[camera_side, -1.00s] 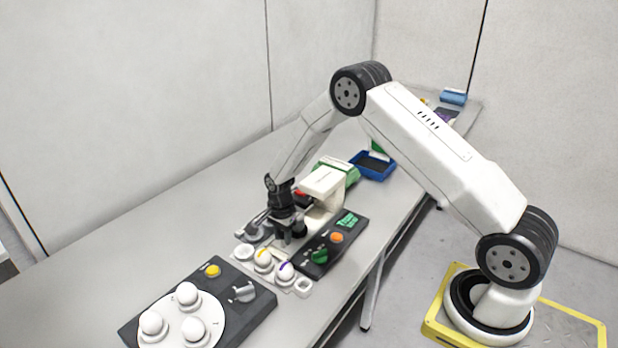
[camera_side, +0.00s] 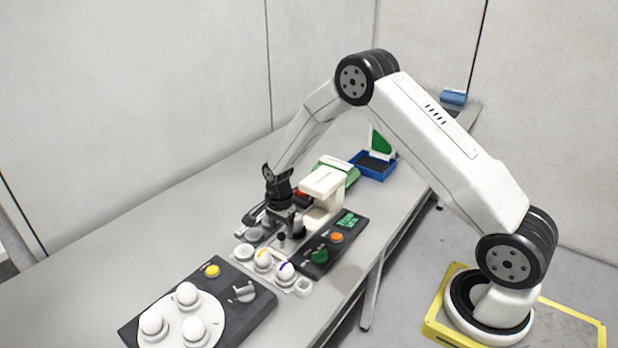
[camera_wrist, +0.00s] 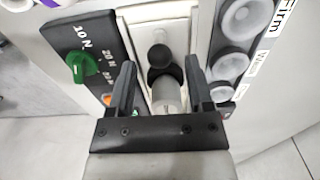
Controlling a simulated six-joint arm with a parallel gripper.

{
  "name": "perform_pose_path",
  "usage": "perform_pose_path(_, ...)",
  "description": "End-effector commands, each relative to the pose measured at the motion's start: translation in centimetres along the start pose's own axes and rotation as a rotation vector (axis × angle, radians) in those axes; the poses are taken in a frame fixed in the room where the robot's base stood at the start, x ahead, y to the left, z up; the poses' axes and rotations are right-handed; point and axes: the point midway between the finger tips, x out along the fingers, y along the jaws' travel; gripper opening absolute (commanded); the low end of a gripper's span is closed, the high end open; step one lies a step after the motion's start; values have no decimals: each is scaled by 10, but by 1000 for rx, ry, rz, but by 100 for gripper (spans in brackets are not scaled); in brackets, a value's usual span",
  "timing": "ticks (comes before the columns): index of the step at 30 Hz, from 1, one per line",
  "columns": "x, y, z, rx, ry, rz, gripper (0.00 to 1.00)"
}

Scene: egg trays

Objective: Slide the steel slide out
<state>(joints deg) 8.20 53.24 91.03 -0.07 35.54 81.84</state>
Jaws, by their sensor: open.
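The steel slide (camera_side: 288,246) is a pale flat strip between the dark control panel and the row of cups, in front of the white press. In the wrist view, a black ball knob (camera_wrist: 158,54) stands on the pale strip, with a dark round seat and a translucent cylinder near it. My gripper (camera_wrist: 161,82) is open, its two dark fingers on either side of the seat and cylinder, holding nothing that I can see. In the side view, my gripper (camera_side: 285,222) hangs just above and behind the knob. How far the slide sticks out is hard to tell.
The control panel (camera_side: 325,243) with a green dial and orange button lies right of the slide. The white press (camera_side: 324,186) stands close to my gripper. Two eggs stand in cups in front. A dark turntable unit (camera_side: 250,308) holds several eggs. A blue tray (camera_side: 373,165) lies behind.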

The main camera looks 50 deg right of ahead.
Motion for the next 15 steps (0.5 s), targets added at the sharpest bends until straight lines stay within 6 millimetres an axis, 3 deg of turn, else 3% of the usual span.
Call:
perform_pose_path(9, -26, 0, 0, 0, 0, -1, 66)
perform_pose_path(15, -31, 0, 0, 0, 0, 1, 66)
